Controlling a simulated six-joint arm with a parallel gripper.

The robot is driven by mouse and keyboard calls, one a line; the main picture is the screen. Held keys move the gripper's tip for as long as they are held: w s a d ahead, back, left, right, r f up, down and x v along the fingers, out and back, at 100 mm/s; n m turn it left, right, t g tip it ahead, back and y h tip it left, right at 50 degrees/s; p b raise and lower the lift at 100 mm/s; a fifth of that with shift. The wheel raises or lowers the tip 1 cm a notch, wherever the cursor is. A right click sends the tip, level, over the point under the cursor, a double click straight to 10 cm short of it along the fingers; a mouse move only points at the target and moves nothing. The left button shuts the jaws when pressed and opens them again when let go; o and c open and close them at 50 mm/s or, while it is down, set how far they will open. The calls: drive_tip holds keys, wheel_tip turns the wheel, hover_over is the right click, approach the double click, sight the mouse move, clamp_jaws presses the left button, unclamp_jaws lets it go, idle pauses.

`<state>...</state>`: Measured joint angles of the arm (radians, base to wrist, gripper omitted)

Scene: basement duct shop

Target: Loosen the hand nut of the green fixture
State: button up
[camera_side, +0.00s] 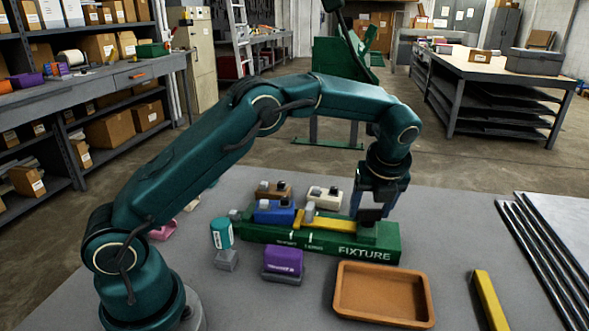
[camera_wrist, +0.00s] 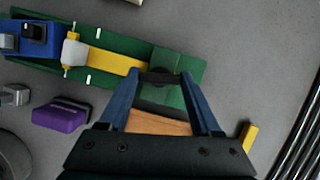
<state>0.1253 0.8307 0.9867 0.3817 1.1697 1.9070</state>
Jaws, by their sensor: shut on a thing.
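The green fixture (camera_side: 318,243) is a long low base lying on the grey bench, with "FIXTURE" printed on its front. A blue block (camera_side: 274,211) sits at its left part, with a light grey piece (camera_side: 309,212) beside it and a yellow bar (camera_side: 335,223) running right. The hand nut (camera_wrist: 163,77) is dark and stands at the fixture's right end. My gripper (camera_side: 370,208) points down over that end. In the wrist view its two blue fingers (camera_wrist: 163,82) are shut on the dark hand nut, one on each side. The nut's lower part is hidden.
An orange-brown tray (camera_side: 340,308) lies in front of the fixture. A purple block (camera_side: 283,262), a teal can (camera_side: 221,233) and a grey block (camera_side: 227,259) stand nearby. Brown (camera_side: 273,189) and white (camera_side: 326,198) blocks are behind. A yellow bar (camera_side: 490,300) and metal rods (camera_side: 545,260) lie right.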

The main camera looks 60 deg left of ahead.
drive_tip(key=shift+w+n+g, duration=0.1)
drive_tip(key=shift+n+g, duration=0.5)
drive_tip(key=shift+n, duration=1.3)
drive_tip(key=o, duration=1.4)
